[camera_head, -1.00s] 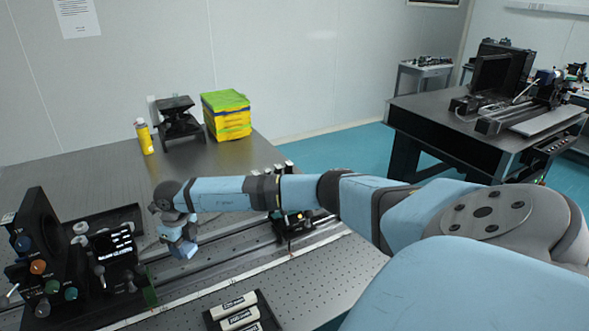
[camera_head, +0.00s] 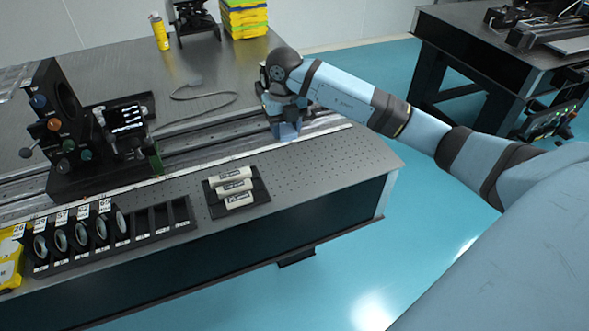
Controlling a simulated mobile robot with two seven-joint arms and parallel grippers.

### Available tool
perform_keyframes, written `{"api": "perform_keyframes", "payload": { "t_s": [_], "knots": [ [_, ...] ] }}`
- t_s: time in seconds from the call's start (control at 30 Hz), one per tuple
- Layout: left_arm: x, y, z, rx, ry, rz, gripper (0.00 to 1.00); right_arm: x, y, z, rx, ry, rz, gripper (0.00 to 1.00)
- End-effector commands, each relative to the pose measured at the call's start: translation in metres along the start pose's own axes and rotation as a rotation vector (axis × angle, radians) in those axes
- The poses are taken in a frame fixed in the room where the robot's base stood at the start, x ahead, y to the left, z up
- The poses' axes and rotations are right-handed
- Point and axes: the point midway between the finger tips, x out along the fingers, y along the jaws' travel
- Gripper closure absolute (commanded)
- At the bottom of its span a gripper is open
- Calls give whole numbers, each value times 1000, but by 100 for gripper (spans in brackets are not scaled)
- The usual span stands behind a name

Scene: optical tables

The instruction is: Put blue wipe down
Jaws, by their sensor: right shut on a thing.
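My right gripper (camera_head: 284,112) points down over the rail on the optical table, near the right end of the table. It is shut on the blue wipe (camera_head: 288,132), a small blue piece showing under the fingers. The fingers are partly hidden by the wrist. I cannot tell whether the wipe touches the rail or hangs just above it. My left gripper is not in view.
A black tray with white cylinders (camera_head: 237,185) and a black lens rack (camera_head: 112,236) stand along the front edge. A black optical mount (camera_head: 62,125) is at left. A yellow bottle (camera_head: 159,32) and stacked yellow-green boxes (camera_head: 244,18) stand behind.

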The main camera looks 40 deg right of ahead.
Motion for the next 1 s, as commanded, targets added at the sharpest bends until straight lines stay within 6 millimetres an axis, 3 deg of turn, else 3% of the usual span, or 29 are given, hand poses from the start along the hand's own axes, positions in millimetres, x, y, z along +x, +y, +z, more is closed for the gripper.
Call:
{"api": "perform_keyframes", "payload": {
  "t_s": [0.1,0.4,1.0],
  "knots": [
    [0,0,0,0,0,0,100,35,1,-1,-1,7,1,74],
    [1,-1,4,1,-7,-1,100,110,0,-1,0,5,0,74],
    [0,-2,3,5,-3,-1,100,176,0,0,-2,2,1,74]
  ]
}}
